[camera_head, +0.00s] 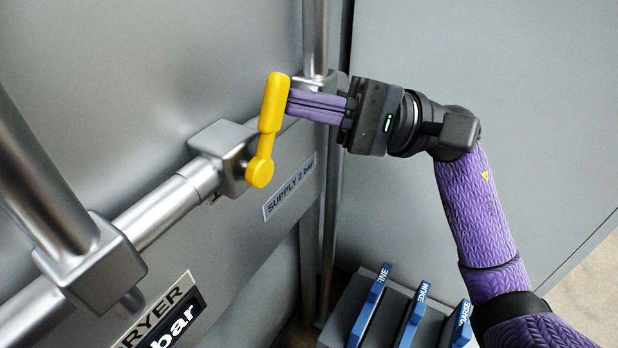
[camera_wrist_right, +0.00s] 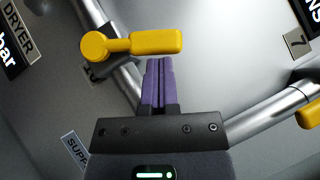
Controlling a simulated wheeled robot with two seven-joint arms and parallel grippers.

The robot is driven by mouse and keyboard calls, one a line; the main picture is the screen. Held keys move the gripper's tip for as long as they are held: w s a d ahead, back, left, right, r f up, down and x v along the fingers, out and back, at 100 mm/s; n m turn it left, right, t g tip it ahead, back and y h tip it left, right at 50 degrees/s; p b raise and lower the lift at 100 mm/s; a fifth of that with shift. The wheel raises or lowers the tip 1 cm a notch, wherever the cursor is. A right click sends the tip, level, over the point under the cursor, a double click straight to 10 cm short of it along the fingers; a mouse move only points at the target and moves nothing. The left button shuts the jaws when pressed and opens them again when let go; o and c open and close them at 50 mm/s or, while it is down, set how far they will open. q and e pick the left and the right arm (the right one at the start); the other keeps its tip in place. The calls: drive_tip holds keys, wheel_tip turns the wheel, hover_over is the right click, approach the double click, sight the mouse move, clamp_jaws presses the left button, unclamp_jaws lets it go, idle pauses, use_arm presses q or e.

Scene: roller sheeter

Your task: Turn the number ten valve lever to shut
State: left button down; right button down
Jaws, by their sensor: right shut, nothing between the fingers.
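A yellow valve lever (camera_head: 271,108) sits on a grey valve block on the silver pipe. Its handle points up from the round pivot end in the head view, at an angle across the pipe. The lever also shows in the wrist view (camera_wrist_right: 150,44), lying nearly level with its pivot at left. My left gripper is out of view.
A "SUPPLY 2 bar" plate (camera_head: 289,188) is below the pipe. A "DRYER" plate (camera_head: 162,318) is at lower left. A vertical pipe (camera_head: 315,35) stands behind my fingers. Blue-topped labelled blocks (camera_head: 413,318) stand below. Another yellow handle (camera_wrist_right: 311,115) shows at the wrist view's right edge.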

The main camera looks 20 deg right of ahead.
sight(281, 95)
drive_tip(key=shift+s+a+r+n+g+h+b, duration=0.25)
drive_tip(key=shift+a+r+n+h, duration=0.1)
drive_tip(key=shift+n+h, duration=0.3)
drive_tip(key=shift+s+a+r+n+g+h+b, duration=0.2)
drive_tip(key=shift+a+r+n+g+h, duration=0.15)
drive_tip(key=shift+n, duration=0.4)
drive_tip(key=shift+s+a+r+n+g+h+b, duration=0.25)
drive_tip(key=shift+r+n+h, duration=0.1)
drive_tip(key=shift+n+h, duration=0.3)
drive_tip(key=shift+s, duration=0.1)
drive_tip(key=shift+r, duration=0.1)
